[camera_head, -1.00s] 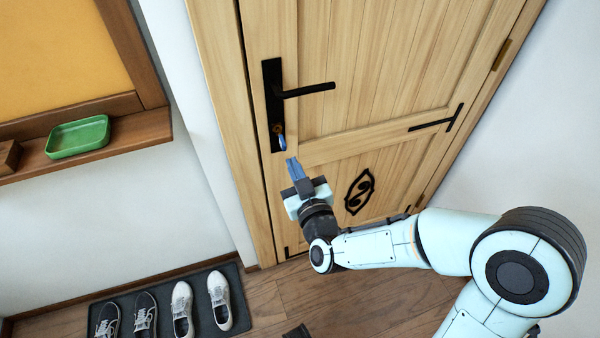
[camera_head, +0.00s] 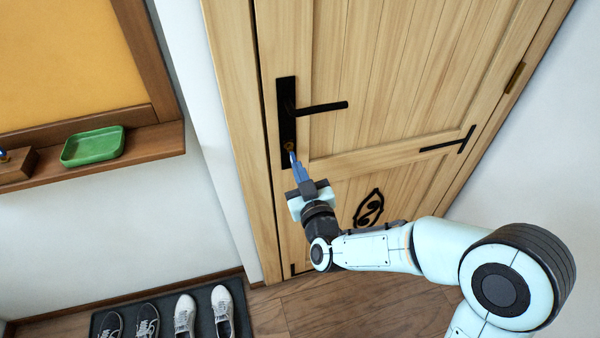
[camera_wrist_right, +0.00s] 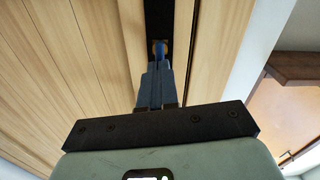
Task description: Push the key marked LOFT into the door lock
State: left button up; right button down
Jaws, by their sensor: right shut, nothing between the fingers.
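The door lock (camera_head: 289,147) is a brass cylinder low on the black plate below the lever handle. A blue key (camera_head: 292,156) stands in or at the keyhole; how deep it sits cannot be told, and its marking cannot be read. In the right wrist view the blue key (camera_wrist_right: 160,47) shows just beyond the fingertips. My right gripper (camera_head: 297,168) is shut and empty, its blue-grey fingertips at the key's outer end, touching or nearly so. It also fills the lower middle of the right wrist view (camera_wrist_right: 158,70). My left gripper is not in view.
The wooden door (camera_head: 390,70) is closed, with a black lever handle (camera_head: 322,107) above the lock. A shelf (camera_head: 150,145) at left holds a green tray (camera_head: 92,147) and a wooden block (camera_head: 15,165). Shoes stand on a dark mat (camera_head: 240,315) on the floor.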

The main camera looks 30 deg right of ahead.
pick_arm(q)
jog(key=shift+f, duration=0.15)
pick_arm(e)
jog(key=shift+w+d, duration=0.15)
jog(key=shift+w, duration=0.3)
